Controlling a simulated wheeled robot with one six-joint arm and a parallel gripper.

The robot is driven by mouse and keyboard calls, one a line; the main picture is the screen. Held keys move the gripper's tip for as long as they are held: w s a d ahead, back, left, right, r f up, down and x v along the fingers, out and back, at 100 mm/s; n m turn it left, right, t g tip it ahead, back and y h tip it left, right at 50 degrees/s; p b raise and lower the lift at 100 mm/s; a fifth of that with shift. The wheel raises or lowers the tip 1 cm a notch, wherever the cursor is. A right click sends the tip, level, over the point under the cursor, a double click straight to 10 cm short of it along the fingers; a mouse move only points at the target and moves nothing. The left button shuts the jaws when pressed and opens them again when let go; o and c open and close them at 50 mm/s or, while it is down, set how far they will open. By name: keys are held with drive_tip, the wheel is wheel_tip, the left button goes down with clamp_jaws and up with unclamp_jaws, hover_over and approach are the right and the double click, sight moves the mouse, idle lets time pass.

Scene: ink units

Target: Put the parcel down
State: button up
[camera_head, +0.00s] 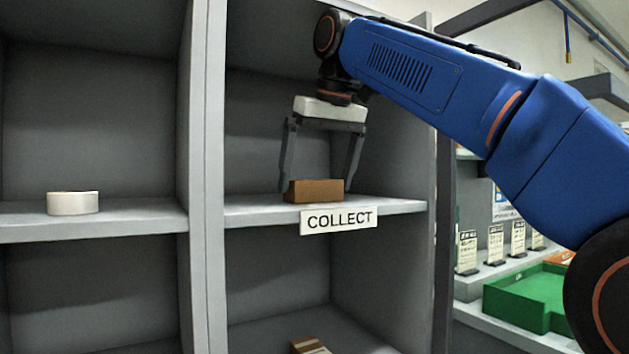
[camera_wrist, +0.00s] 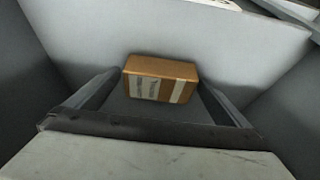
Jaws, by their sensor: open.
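The parcel (camera_head: 315,191) is a small brown box resting on the grey shelf (camera_head: 262,214) above the white COLLECT label (camera_head: 338,220). In the wrist view the parcel (camera_wrist: 160,78) shows pale tape and a printed label, and lies between the fingers. My gripper (camera_head: 316,188) is open around the parcel, one finger on each side. The parcel's underside is hidden.
A white tape roll (camera_head: 73,203) sits on the shelf to the left, past an upright divider (camera_head: 206,150). Another brown box (camera_head: 309,345) lies in the compartment below. A green tray (camera_head: 530,298) and several small label stands are at right.

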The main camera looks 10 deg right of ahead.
drive_tip(key=s+d, duration=0.1)
drive_tip(key=s, duration=0.2)
drive_tip(key=s+d, duration=0.1)
drive_tip(key=s, duration=0.2)
drive_tip(key=s+d, duration=0.2)
drive_tip(key=s, duration=0.2)
drive_tip(key=shift+d, duration=0.1)
drive_tip(key=shift+s, duration=0.1)
